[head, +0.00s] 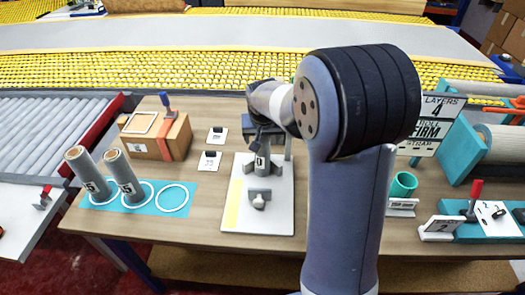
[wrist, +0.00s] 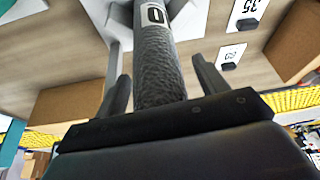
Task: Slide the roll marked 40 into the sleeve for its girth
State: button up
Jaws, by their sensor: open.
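A grey roll (head: 262,172) stands on a white board (head: 283,222) at mid-bench. Its label shows a 0; I cannot read the whole number. In the wrist view the same roll (wrist: 160,70) runs between my fingers. My gripper (wrist: 158,85) is open, one finger on each side of the roll, with gaps visible. In the head view my gripper (head: 268,138) is at the roll's upper part, partly hidden by my arm. An open teal tube (head: 403,185) stands right of my arm; its label is too small to read. I cannot tell whether it is a sleeve.
Two grey rolls (head: 85,172) (head: 122,175) ending in 5 lean on a blue mat (head: 150,206) with an empty ring (head: 172,200). A cardboard box (head: 158,138) is behind them. Small cards (head: 210,160) lie nearby. A clamp fixture (head: 480,215) is at the right.

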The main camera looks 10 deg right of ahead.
jog(key=shift+c, duration=0.4)
jog(key=c, duration=1.4)
jog(key=shift+r, duration=0.1)
